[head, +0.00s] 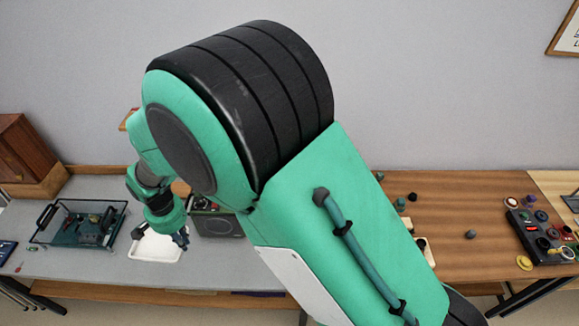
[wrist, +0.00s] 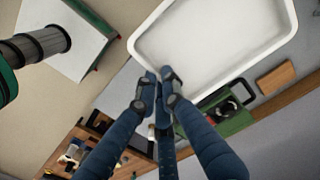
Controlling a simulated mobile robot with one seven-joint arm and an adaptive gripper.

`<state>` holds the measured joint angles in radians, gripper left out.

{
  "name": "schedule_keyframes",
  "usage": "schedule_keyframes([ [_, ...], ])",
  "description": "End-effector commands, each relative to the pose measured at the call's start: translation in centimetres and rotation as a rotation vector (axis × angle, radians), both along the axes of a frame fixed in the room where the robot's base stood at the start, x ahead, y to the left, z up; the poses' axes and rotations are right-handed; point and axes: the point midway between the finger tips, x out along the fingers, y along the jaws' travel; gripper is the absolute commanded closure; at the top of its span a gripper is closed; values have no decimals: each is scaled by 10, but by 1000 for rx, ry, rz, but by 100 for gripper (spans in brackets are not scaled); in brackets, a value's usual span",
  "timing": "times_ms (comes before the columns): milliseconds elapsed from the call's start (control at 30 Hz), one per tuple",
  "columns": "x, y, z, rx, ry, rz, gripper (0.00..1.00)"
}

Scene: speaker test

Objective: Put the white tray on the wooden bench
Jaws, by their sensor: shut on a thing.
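The white tray (head: 155,247) is over the grey table at left in the head view, empty as far as I see. It fills the upper right of the wrist view (wrist: 215,40). My gripper (head: 182,240) is at the tray's right side. In the wrist view its fingertips (wrist: 158,86) are closed together on the tray's near rim corner. I cannot tell whether the tray touches the table. The wooden bench (head: 455,205) is at right in the head view, partly hidden by my arm.
A dark glassy bin (head: 80,222) with handles stands left of the tray. A green-and-black device (head: 215,224) is just right of it. The bench holds several small pieces and a dark control box (head: 540,235) at right; bare wood lies between.

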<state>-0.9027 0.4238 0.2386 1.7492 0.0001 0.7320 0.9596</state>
Motion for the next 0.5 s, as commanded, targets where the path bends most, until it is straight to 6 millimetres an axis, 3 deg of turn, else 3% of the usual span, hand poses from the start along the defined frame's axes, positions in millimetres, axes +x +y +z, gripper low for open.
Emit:
schedule_keyframes([
  [267, 57, -47, 0, 3, -2, -133, 100],
  [500, 112, -105, 0, 3, -4, -274, 100],
])
